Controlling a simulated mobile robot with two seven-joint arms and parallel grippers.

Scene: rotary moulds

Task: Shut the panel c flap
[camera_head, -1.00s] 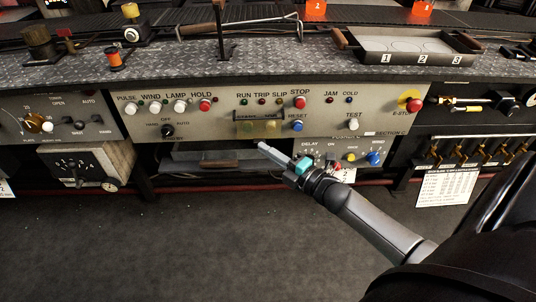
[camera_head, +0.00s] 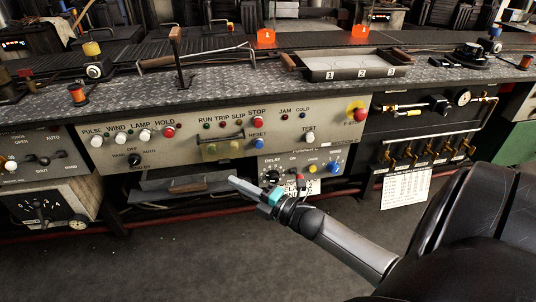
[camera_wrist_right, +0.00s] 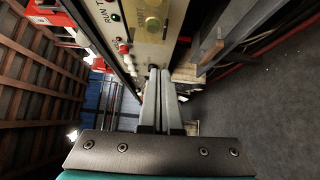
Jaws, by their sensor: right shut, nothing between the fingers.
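The section C control panel (camera_head: 190,135) runs across the middle of the bench front. Below its RUN, TRIP and SLIP lamps is a small dark-edged frame (camera_head: 222,137) over two yellowish-green buttons; it looks like the flap, but I cannot tell how far it is open. A yellowish button (camera_wrist_right: 153,24) shows at the top of the right wrist view. My right gripper (camera_head: 233,180) is shut and empty, below and in front of these buttons, apart from the panel. Its fingers (camera_wrist_right: 159,72) lie together in the wrist view. My left gripper is not in view.
A grey tray-like piece (camera_head: 180,187) sits under the panel, left of my right gripper. A lower box with DELAY knobs (camera_head: 318,168) is close to the right. A tray numbered 1 to 3 (camera_head: 330,74) stands on the bench. The floor in front (camera_head: 150,260) is clear.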

